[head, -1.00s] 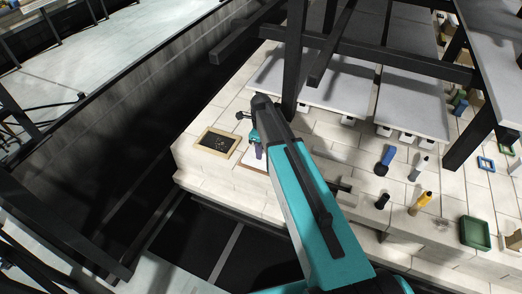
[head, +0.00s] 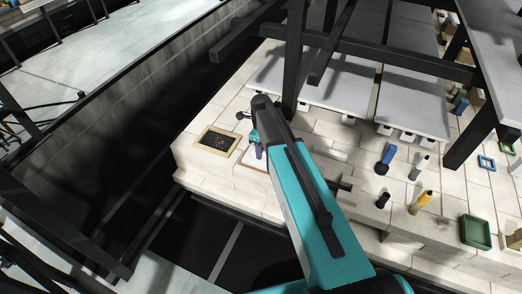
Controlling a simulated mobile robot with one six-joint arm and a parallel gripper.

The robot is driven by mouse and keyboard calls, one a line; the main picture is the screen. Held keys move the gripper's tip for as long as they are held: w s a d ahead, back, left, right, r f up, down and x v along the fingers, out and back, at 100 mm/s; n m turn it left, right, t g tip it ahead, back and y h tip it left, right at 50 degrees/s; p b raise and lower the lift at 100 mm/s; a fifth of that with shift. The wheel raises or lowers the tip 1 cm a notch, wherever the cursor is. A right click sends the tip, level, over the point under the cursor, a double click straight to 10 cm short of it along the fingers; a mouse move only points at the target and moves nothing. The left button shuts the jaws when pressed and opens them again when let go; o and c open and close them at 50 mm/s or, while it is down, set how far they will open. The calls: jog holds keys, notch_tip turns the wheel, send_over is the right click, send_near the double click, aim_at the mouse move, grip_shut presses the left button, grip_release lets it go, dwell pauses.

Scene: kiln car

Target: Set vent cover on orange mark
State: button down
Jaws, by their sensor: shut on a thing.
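My teal arm reaches from the bottom right toward the left end of the pale brick deck (head: 205,182) and covers much of the middle. My gripper (head: 257,146) shows small and partly behind the arm, low over a white board with a brown edge (head: 251,161). A small dark purplish shape (head: 259,153) is at its jaws, which are shut on it. It may be the vent cover, but it is too small and too covered to make out. I cannot make out an orange mark; the arm may hide it.
A wood-framed dark slate (head: 217,141) lies left of the gripper. Dark posts and beams and grey shelves (head: 410,107) stand behind. To the right are a blue-handled brush (head: 386,159), bottles (head: 421,202) and a green tray (head: 475,232). A dark gap lies beyond the deck's left edge.

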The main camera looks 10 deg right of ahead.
jog(key=c, duration=1.4)
grip_release()
jog(key=shift+o, duration=0.2)
jog(key=shift+r+p, duration=2.35)
jog(key=shift+r, duration=1.6)
jog(key=shift+r, duration=0.1)
notch_tip(320, 180, up, 14)
jog(key=b, duration=0.2)
jog(key=shift+f, duration=0.2)
